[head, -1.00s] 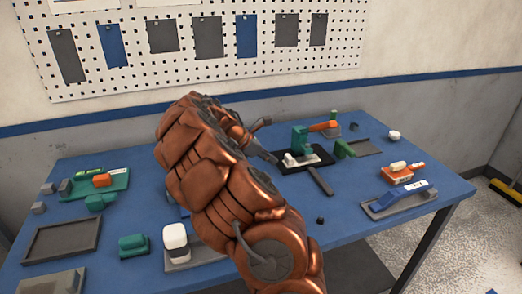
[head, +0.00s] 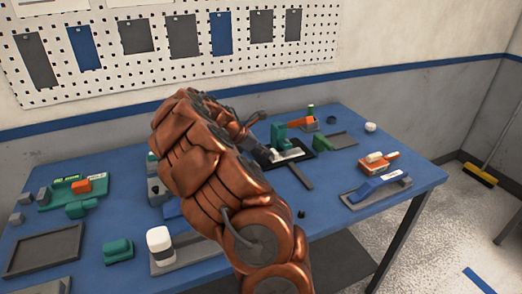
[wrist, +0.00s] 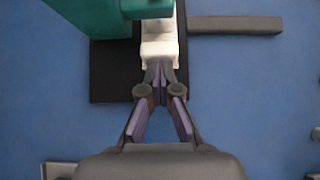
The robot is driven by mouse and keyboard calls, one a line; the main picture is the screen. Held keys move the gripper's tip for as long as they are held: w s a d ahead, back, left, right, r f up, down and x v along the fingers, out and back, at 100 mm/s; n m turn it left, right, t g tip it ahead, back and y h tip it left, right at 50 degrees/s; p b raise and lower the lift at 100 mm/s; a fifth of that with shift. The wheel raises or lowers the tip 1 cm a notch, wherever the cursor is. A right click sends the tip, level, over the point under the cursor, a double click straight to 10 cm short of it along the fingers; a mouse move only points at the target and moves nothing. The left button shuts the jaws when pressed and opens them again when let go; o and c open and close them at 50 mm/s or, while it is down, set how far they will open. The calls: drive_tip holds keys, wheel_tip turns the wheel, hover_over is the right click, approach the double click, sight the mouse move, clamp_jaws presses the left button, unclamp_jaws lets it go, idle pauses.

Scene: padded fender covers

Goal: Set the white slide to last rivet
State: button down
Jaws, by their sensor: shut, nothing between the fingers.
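The white slide (head: 288,155) lies on a black base plate (head: 303,148) under a green press-like fixture (head: 279,134). In the wrist view the white slide (wrist: 159,42) runs up from my fingertips and its far end is hidden under the green fixture (wrist: 105,18). My gripper (wrist: 160,76) is shut and empty, its fingertips at the slide's near end. They look to touch it or nearly so; I cannot tell which. In the head view my copper arm hides most of the gripper. I cannot make out any rivets.
A grey bar (wrist: 235,25) sticks out right of the plate. A blue-handled tool (head: 378,187) and an orange block (head: 378,162) stand on the right. A white-topped block (head: 160,243), green pieces (head: 118,250) and a grey tray (head: 43,250) are on the left.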

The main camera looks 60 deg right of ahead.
drive_tip(key=shift+s+d, duration=0.2)
drive_tip(key=shift+d, duration=0.15)
drive_tip(key=shift+r, duration=0.1)
drive_tip(key=shift+w+a, duration=0.15)
drive_tip(key=shift+a, duration=0.1)
drive_tip(key=w+a, duration=0.3)
drive_tip(key=a, duration=0.1)
drive_tip(key=shift+r, duration=0.3)
drive_tip(key=b+v, duration=0.1)
drive_tip(key=v, duration=0.7)
drive_tip(key=shift+a+r, duration=0.2)
drive_tip(key=shift+r, duration=0.1)
